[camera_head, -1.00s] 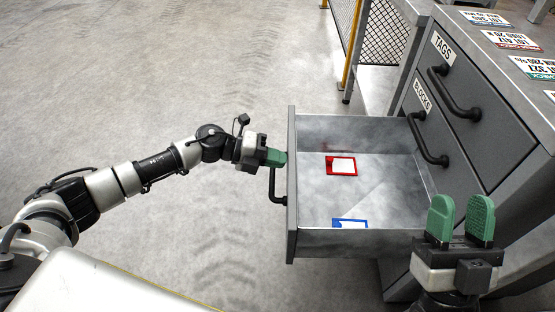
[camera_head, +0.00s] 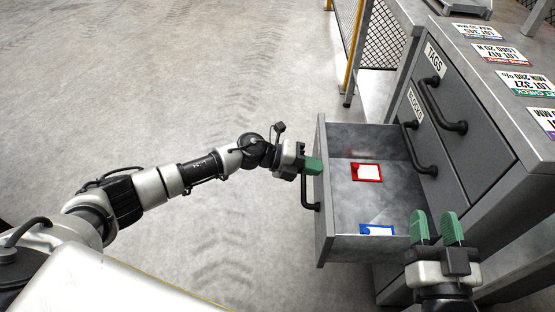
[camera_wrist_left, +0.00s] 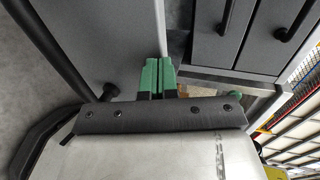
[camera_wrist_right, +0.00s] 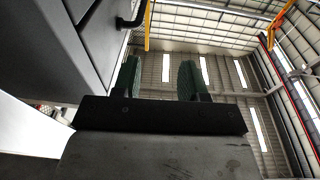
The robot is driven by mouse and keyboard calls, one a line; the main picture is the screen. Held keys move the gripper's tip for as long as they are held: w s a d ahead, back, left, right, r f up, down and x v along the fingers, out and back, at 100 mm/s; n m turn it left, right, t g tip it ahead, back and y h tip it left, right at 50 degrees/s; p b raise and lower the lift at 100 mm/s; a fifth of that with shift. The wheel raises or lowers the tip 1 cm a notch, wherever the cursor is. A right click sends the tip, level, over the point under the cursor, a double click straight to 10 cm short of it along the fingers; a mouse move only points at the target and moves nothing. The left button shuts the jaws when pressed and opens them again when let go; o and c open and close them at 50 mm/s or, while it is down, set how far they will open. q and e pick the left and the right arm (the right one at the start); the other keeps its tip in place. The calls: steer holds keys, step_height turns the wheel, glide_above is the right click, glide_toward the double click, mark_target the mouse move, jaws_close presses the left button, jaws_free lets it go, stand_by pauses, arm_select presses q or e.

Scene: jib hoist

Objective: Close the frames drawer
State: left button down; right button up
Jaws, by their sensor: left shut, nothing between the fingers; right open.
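The bottom drawer (camera_head: 345,252) of the grey cabinet is pulled partly out, with a red-framed card (camera_head: 367,172) and a blue-framed card (camera_head: 377,230) inside. Its front panel shows no readable label; its black handle (camera_head: 308,190) faces left. My left gripper (camera_head: 313,166) is shut and empty, its green fingertips at the drawer's front panel near the top of the handle. In the left wrist view the fingers (camera_wrist_left: 158,75) are together against the grey panel. My right gripper (camera_head: 436,228) is open and empty, pointing up beside the drawer's near right corner; its fingers (camera_wrist_right: 160,78) stand apart in the right wrist view.
The closed drawers labelled TAGS (camera_head: 434,60) and BLOCKS (camera_head: 414,103) sit above, with black handles. Printed lot cards (camera_head: 501,54) lie on the cabinet top. A mesh fence with a yellow post (camera_head: 353,45) stands behind. The floor at left is clear.

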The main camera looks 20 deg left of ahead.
arm_select(q)
steer(key=w+d, duration=0.2)
steer(key=d, duration=0.7)
steer(key=w+d+b, duration=0.1)
steer(key=w+d, duration=0.2)
steer(key=d, duration=0.6)
steer(key=shift+w+d, duration=0.2)
steer(key=shift+d, duration=0.2)
arm_select(e)
steer(key=shift+s+a+r+t+y, duration=0.1)
steer(key=shift+r+t+y, duration=0.05)
steer(key=shift+r+t, duration=0.35)
steer(key=shift+s+a+r+t+y, duration=0.1)
steer(key=shift+r+t+y, duration=0.05)
steer(key=shift+r+t, duration=0.35)
arm_select(q)
steer(key=shift+a, duration=0.1)
